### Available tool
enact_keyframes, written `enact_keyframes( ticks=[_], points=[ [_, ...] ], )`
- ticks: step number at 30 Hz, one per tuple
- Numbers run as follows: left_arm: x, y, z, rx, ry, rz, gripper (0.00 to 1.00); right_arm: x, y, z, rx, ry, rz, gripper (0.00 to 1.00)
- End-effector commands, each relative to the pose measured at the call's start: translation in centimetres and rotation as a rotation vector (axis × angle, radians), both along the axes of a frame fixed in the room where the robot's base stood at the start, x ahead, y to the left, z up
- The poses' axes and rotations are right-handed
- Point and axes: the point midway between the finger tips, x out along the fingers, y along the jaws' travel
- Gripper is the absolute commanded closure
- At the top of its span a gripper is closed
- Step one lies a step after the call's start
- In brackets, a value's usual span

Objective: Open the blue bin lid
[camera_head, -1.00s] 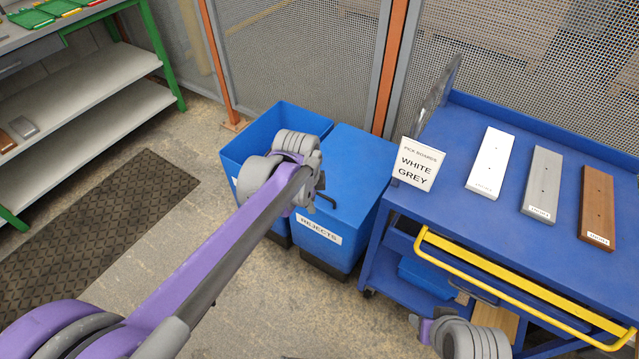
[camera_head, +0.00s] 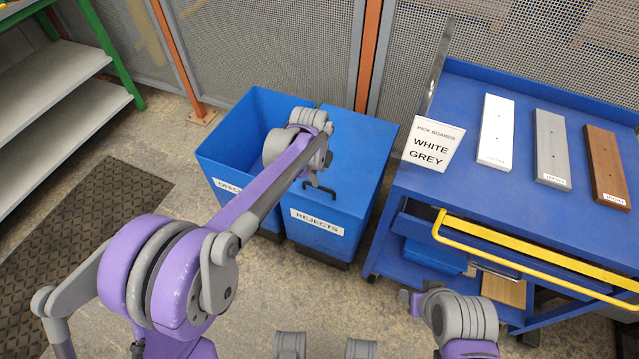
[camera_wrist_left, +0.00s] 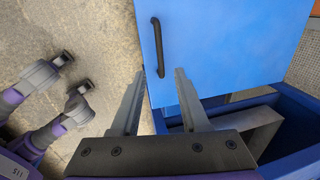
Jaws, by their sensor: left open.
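The blue bin labelled REJECTS (camera_head: 352,150) has its flat blue lid down. A black bar handle (camera_head: 319,190) lies near the lid's front edge; the handle also shows in the left wrist view (camera_wrist_left: 157,47). My left gripper (camera_head: 318,178) is above the lid, close to the handle, its fingers largely hidden by its wrist. In the left wrist view my left gripper (camera_wrist_left: 156,78) is open and empty, with the handle just beyond the fingertips, not between them. My right arm shows at the bottom, low before the cart; its jaws cannot be made out.
An open blue bin (camera_head: 222,150) stands against the left side of the lidded one. A blue cart (camera_head: 470,185) on the right carries a sign (camera_head: 433,144), white, grey and brown boards, and a yellow rail. A mesh fence is behind. Floor in front is clear.

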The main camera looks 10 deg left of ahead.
Motion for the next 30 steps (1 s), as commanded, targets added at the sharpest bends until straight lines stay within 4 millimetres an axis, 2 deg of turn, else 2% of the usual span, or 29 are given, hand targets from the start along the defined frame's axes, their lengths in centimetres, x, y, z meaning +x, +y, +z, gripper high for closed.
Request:
enact_keyframes(
  ticks=[1,3,9,15,23,26,30],
  points=[
    [0.3,-0.1,-1.4,0.000,0.001,0.001,0.55,0.0,0.0,-0.5,0.000,0.002,0.000,0.50],
    [0.5,-0.1,-2.7,0.000,0.000,0.001,0.55,0.1,0.0,-0.8,0.000,0.003,0.000,0.50],
    [1.1,-0.3,-5.8,0.000,0.000,0.002,0.55,0.1,0.0,-1.6,0.000,0.005,0.000,0.50],
    [1.3,-0.4,-7.0,0.000,0.000,0.002,0.55,0.1,0.0,-1.8,0.000,0.006,0.000,0.50],
    [1.3,-0.4,-7.1,0.000,0.000,0.002,0.55,0.1,0.0,-1.8,0.000,0.006,0.000,0.50],
    [1.3,-0.4,-7.1,0.000,0.000,0.002,0.70,0.1,0.0,-1.8,0.000,0.006,0.000,0.50],
    [1.3,-0.4,-7.1,0.000,0.000,0.002,0.95,0.1,0.0,-1.8,0.000,0.006,0.000,0.50]
  ],
)
